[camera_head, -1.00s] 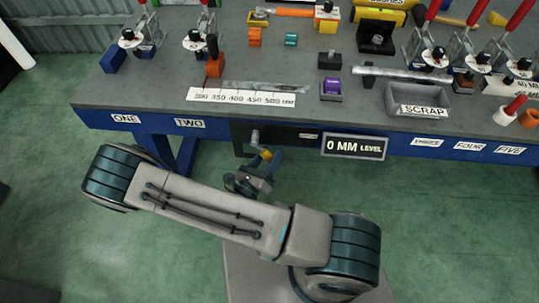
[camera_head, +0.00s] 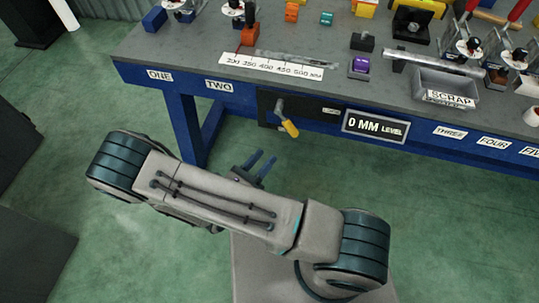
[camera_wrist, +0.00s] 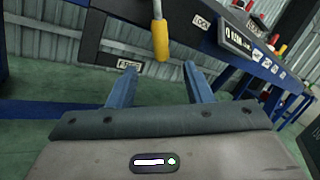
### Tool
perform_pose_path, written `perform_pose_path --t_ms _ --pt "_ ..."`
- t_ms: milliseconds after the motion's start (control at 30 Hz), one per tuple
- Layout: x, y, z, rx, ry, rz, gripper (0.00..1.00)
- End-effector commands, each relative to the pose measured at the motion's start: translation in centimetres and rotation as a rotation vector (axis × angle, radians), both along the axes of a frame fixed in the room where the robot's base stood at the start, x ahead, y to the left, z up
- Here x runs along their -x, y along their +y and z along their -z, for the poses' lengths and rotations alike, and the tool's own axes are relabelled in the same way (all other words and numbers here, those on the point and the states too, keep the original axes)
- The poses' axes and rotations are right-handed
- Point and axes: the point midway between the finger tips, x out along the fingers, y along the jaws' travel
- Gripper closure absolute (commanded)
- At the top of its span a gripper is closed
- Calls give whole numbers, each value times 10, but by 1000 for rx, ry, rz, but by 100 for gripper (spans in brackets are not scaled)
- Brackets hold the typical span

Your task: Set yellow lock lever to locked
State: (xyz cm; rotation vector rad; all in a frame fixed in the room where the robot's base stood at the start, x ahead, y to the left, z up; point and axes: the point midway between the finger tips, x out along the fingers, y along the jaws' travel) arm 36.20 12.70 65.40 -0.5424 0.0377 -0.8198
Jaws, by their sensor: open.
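The yellow lock lever (camera_head: 288,127) hangs from a grey pivot on a dark plate (camera_head: 306,112) on the bench's front. Its yellow handle points down and slightly right in the head view. In the wrist view the lever (camera_wrist: 160,38) hangs downward, with its end framed between my fingertips. My gripper (camera_head: 261,161) is open and empty, below and to the left of the lever, with a visible gap. Its two blue fingers also show in the wrist view (camera_wrist: 160,68). A label reading LOCK (camera_wrist: 202,22) is to the right of the lever; a lower-left label (camera_wrist: 128,64) is hard to read.
The blue bench front (camera_head: 205,86) runs just behind the lever. A 0 MM LEVEL sign (camera_head: 376,124) is to its right. A scrap tray (camera_head: 446,88) and several tools stand on the bench top. The green floor before the bench is clear.

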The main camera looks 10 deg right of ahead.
Motion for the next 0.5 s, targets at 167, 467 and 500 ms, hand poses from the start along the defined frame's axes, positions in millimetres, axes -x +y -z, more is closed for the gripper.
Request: perform_pose_path --t_ms 167,467,500 --pt "1 2 1 0 -1 8 54" --pt "0 1 0 -7 -2 17 82" --pt "0 -1 -2 -18 -6 30 93"
